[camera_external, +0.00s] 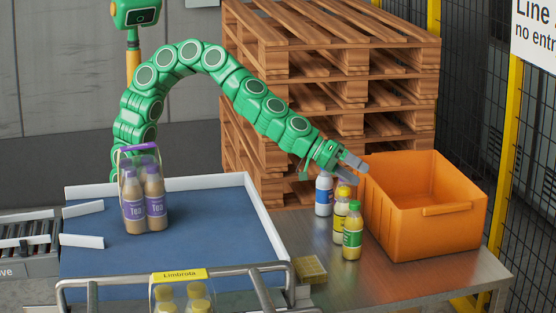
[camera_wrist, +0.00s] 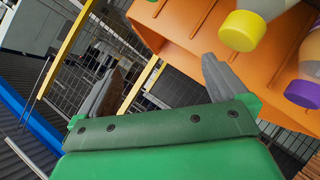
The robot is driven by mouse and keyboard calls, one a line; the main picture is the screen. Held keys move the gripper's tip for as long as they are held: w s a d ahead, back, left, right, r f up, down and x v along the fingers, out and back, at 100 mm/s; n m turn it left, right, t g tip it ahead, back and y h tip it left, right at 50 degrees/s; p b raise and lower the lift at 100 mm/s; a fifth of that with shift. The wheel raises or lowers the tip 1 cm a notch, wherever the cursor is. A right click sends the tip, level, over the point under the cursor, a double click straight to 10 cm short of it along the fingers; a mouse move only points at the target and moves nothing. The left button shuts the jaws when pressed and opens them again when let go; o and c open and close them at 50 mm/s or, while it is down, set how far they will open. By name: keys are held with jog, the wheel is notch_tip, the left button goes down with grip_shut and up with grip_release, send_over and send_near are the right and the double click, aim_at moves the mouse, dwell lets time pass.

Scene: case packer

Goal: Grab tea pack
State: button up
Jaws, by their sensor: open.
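The tea pack (camera_external: 146,205) stands upright on the blue surface at the left in the external view. It is a cluster of brownish bottles with purple "Tea" labels and a purple carry handle on top. My gripper (camera_external: 351,168) is far to the right of it, above the loose bottles beside the orange crate. In the wrist view my gripper (camera_wrist: 160,77) has its two grey fingers spread with nothing between them. I cannot make out the tea pack in the wrist view.
Another pack (camera_external: 181,295) with yellow caps, labelled "Limbrota", is at the front. Stacked wooden pallets (camera_external: 330,90) stand behind. The blue surface (camera_external: 220,235) is clear right of the tea pack.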

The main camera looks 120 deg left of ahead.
jog(key=w+d+r+h, duration=0.15)
jog(key=d+h, duration=0.25)
jog(key=d, duration=0.4)
jog(key=d+r+h, duration=0.2)
jog(key=d+h, duration=0.2)
jog(key=d, duration=0.4)
jog(key=s+d+r+g+h, duration=0.2)
jog(key=s+d+h, duration=0.1)
jog(key=d, duration=0.4)
jog(key=s+d+r+g+h, duration=0.3)
jog(key=d, duration=0.3)
jog(key=m+g, duration=0.2)
jog(key=g, duration=1.3)
send_near(160, 159)
jog(key=s, duration=0.2)
jog(key=shift+w+f+x, duration=0.1)
jog(key=shift+f+x, duration=0.05)
jog(key=shift+x, duration=1.1)
jog(key=shift+w+f+x, duration=0.1)
jog(key=shift+f+x, duration=0.1)
jog(key=shift+x, duration=1.05)
jog(key=shift+w+f+x, duration=0.1)
jog(key=shift+f+x, duration=0.05)
jog(key=shift+x, duration=1.1)
grip_shut()
jog(key=shift+r, duration=0.1)
